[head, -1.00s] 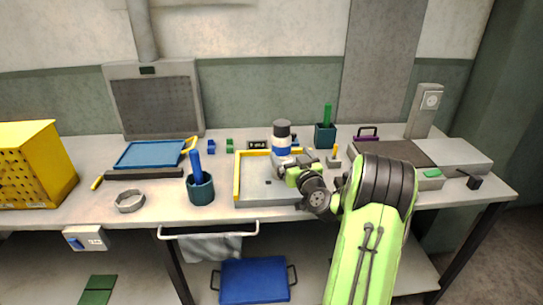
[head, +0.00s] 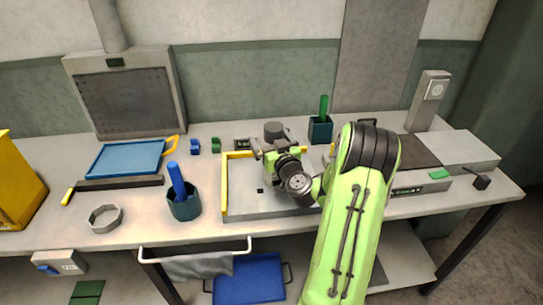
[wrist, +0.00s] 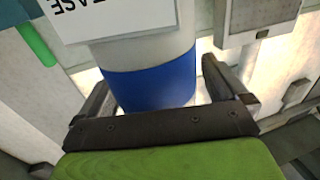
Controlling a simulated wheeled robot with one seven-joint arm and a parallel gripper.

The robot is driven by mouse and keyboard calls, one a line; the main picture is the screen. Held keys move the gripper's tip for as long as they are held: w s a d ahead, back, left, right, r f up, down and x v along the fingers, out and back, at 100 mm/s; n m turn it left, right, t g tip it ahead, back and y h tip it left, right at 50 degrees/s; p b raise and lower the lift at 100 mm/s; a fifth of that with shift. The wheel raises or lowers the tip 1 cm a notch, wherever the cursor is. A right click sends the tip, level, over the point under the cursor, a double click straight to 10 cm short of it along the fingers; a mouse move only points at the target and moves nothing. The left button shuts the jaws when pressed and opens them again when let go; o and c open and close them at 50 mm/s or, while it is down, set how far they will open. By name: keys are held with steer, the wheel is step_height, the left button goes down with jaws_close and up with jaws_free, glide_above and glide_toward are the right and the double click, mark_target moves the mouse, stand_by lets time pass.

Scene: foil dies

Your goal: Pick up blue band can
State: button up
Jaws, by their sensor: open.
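The blue band can (wrist: 150,72) fills the middle of the wrist view. It is pale, with a wide blue band low down and a white printed label above. It stands upright. In the head view only its dark grey top (head: 275,131) shows clearly, as my gripper (head: 268,150) hides most of the body. In the wrist view my gripper (wrist: 158,85) is open, with one finger on each side of the can at blue band height. Gaps seem to show beside the fingers; I cannot tell whether either touches.
A grey tray with a yellow edge (head: 224,188) lies below my gripper. A teal cup (head: 184,207) with a blue handle is to its left. A dark green box (head: 320,130) stands just right of the can. A blue tray (head: 128,158) lies at left.

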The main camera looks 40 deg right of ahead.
steer(key=shift+s, duration=0.2)
steer(key=shift+c, duration=0.6)
steer(key=shift+w+d+f, duration=0.1)
steer(key=shift+w+d, duration=0.05)
steer(key=shift+w, duration=0.05)
steer(key=c, duration=0.5)
jaws_close()
step_height(320, 180, up, 28)
steer(key=p, duration=0.9)
